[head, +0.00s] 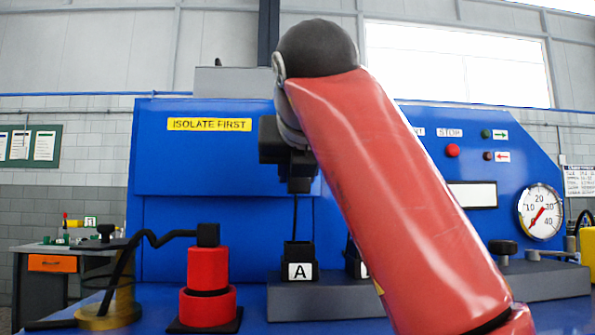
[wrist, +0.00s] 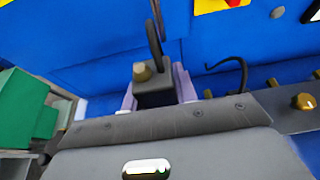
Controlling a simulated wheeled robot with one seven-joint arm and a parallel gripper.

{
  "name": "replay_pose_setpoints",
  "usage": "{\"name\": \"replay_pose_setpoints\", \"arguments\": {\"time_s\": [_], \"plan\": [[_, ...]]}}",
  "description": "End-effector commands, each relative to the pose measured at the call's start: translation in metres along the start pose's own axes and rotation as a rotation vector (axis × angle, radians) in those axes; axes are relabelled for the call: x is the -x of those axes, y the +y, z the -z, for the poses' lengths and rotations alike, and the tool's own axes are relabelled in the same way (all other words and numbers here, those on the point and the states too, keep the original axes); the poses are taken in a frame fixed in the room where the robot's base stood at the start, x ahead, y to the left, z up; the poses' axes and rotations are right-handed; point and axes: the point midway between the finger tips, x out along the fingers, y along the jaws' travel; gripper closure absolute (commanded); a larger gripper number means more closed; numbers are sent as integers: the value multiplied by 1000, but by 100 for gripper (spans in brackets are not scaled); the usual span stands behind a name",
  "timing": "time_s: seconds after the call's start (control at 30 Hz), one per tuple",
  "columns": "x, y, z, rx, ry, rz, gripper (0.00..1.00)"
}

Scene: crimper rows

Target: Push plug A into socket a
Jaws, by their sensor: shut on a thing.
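A black strip rises from this block. The block looks upright in the head view.
The grey rail (head: 345,300) runs right; a second black block (head: 353,262) is partly hidden by my arm. A red stand (head: 208,270) with a black top and bent black lead stands left. A blue panel (head: 225,190) rises behind; a gauge (head: 540,212) is at right.

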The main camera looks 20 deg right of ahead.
Motion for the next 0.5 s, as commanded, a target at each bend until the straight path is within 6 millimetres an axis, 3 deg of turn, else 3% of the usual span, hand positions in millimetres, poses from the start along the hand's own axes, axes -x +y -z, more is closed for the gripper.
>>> {"name": "replay_pose_setpoints", "arguments": {"time_s": [0.5], "plan": [[-20,0,47,-1,0,0,99]]}}
